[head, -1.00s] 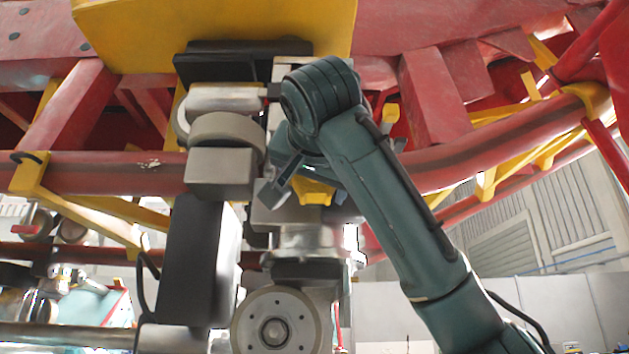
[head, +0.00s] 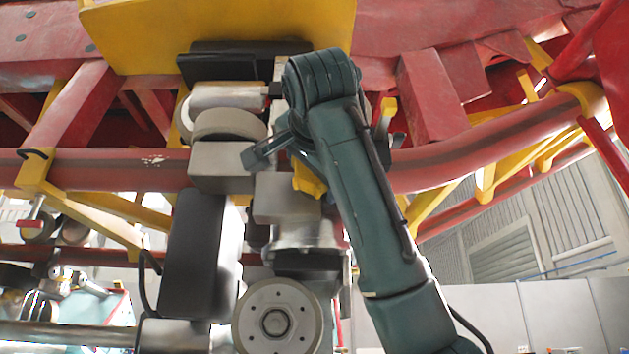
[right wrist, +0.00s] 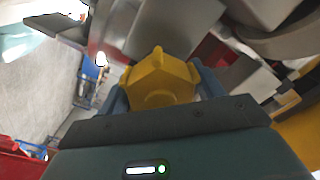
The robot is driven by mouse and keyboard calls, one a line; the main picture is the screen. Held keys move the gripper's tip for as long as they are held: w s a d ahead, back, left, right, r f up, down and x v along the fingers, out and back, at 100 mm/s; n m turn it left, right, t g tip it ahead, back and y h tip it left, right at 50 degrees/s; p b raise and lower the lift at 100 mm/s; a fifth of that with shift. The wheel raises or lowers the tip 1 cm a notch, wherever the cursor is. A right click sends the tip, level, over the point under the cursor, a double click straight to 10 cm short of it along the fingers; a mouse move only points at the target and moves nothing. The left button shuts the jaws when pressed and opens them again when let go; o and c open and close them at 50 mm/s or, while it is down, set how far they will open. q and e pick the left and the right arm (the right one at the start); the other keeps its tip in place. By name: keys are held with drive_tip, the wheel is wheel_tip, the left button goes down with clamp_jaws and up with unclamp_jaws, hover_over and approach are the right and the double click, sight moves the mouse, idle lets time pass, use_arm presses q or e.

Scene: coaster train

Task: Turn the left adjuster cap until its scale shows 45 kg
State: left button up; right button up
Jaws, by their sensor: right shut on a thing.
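In the right wrist view the cap (right wrist: 160,80) is a faceted yellow knob between the two fingers. My right gripper (head: 286,158) is shut on it, with a finger on each side in the right wrist view (right wrist: 158,88). I cannot see a readable kg scale; the parts by the cap are hidden or too small. My left gripper is not in view.
The wheel assembly has a round wheel (head: 277,318) at the bottom and a black block (head: 195,255) to the left. A red curved tube (head: 480,158) and yellow brackets pass close to the right of my forearm. Open space shows at lower right.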

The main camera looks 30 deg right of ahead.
drive_tip(key=shift+a+f+m, duration=0.1)
drive_tip(key=shift+m, duration=0.9)
drive_tip(key=m, duration=0.2)
drive_tip(key=shift+m, duration=0.4)
drive_tip(key=m, duration=0.3)
drive_tip(key=shift+m, duration=0.3)
drive_tip(key=shift+r+m+p, duration=0.2)
drive_tip(key=shift+m+p, duration=0.25)
drive_tip(key=shift+m, duration=1.45)
use_arm(q)
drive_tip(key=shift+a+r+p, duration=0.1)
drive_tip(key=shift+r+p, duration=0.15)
drive_tip(key=shift+p, duration=0.1)
use_arm(e)
drive_tip(key=shift+m, duration=0.3)
drive_tip(key=shift+f, duration=0.1)
drive_tip(key=o, duration=1)
